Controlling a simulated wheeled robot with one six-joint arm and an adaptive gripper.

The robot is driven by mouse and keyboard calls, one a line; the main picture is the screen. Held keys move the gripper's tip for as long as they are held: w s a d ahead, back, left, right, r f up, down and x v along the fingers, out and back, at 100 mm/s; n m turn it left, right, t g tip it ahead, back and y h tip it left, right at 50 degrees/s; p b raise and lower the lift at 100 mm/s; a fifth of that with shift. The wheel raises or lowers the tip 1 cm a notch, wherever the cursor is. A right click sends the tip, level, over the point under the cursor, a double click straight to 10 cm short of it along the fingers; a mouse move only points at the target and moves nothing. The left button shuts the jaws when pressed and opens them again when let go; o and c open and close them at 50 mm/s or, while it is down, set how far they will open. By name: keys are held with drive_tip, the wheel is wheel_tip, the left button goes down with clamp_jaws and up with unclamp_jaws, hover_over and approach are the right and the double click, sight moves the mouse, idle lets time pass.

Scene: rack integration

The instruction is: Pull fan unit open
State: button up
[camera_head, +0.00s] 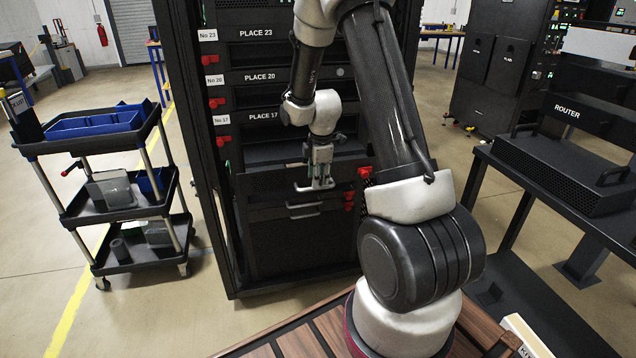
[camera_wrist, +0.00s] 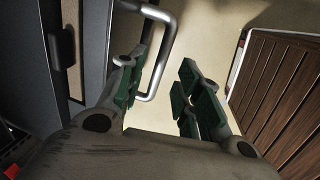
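The fan unit is not clearly labelled. A dark drawer front (camera_head: 268,188) with a silver bar handle (camera_head: 300,189) is low in the rack, below the PLACE 17 slot, and appears to stand out a little from the rack face. My gripper (camera_head: 320,180) is at this handle, pointing down. In the wrist view, my gripper (camera_wrist: 157,92) has its two green-padded fingers spread apart. The silver bar handle (camera_wrist: 165,55) shows between them, nearer the left finger. I see no clear grip on it. The handle's near end is partly hidden by the left finger.
A second silver handle (camera_head: 303,214) sits just below. A black cart (camera_head: 110,205) with blue bins stands left. A table with a ROUTER unit (camera_head: 560,155) stands right. Floor is clear between cart and rack.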

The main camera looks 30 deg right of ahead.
wheel_tip(320, 180, up, 9)
drive_tip(key=s, duration=0.1)
drive_tip(key=shift+s+a+f, duration=0.15)
drive_tip(key=shift+s+a, duration=0.1)
drive_tip(key=shift+s, duration=0.1)
drive_tip(key=s+a+m+g, duration=0.1)
drive_tip(key=s+m+g, duration=0.1)
drive_tip(key=s+m, duration=0.6)
drive_tip(key=s+a+r+m+t, duration=0.2)
drive_tip(key=s+a+r+m, duration=0.1)
drive_tip(key=s+r, duration=0.5)
drive_tip(key=s+a+r+m+t, duration=0.2)
drive_tip(key=s+a+r+m, duration=0.1)
drive_tip(key=s+r, duration=0.6)
drive_tip(key=s, duration=0.3)
drive_tip(key=shift+s+r+m+y, duration=0.15)
drive_tip(key=shift+r+m+y, duration=0.15)
drive_tip(key=shift+m, duration=0.1)
